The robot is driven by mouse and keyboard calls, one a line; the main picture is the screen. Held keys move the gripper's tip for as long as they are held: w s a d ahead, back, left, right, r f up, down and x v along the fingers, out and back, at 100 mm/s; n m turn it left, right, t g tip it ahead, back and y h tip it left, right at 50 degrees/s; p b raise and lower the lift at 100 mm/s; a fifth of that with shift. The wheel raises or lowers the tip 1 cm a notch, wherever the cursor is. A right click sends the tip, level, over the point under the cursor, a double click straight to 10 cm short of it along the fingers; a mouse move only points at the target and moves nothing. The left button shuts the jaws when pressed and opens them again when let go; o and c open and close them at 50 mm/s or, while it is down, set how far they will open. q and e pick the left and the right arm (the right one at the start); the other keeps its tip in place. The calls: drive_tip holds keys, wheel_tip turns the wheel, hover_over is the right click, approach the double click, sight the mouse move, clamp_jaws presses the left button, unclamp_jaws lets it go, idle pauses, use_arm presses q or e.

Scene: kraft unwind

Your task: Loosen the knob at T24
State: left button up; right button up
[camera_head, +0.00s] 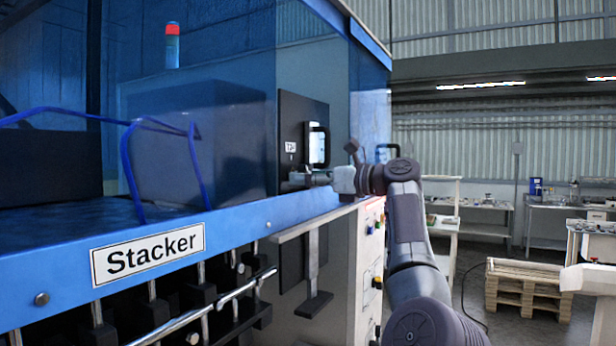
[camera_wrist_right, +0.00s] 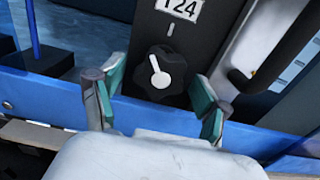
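The knob (camera_wrist_right: 160,76) is round and black with a white pointer, on a dark panel (camera_wrist_right: 150,20) in the right wrist view. The pointer is tilted a little to the upper left, and a grey tick mark sits above the knob. The T24 label (camera_wrist_right: 180,8) is above it; the label also shows in the head view (camera_head: 290,147). My right gripper (camera_wrist_right: 157,92) is open, with teal-padded fingers on either side of and slightly below the knob, gaps visible on both sides. In the head view my right gripper (camera_head: 312,178) is close to the panel and hides the knob. My left gripper is not in view.
A black handle (camera_head: 319,146) stands out from the panel right of the label. The blue Stacker machine (camera_head: 60,270) fills the left, with a T-shaped bracket (camera_head: 313,262) below the gripper. A wooden pallet (camera_head: 528,290) and benches stand on the floor at right.

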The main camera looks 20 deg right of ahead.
drive_tip(key=shift+s, duration=0.1)
drive_tip(key=c, duration=1)
drive_tip(key=n, duration=0.4)
drive_tip(key=shift+d+r, duration=0.1)
drive_tip(key=shift+d, duration=0.05)
drive_tip(key=shift+c, duration=0.2)
drive_tip(key=o, duration=1.2)
drive_tip(key=shift+c, duration=0.2)
drive_tip(key=v, duration=1.1)
drive_tip(key=shift+s+d, duration=0.25)
drive_tip(key=shift+s, duration=0.05)
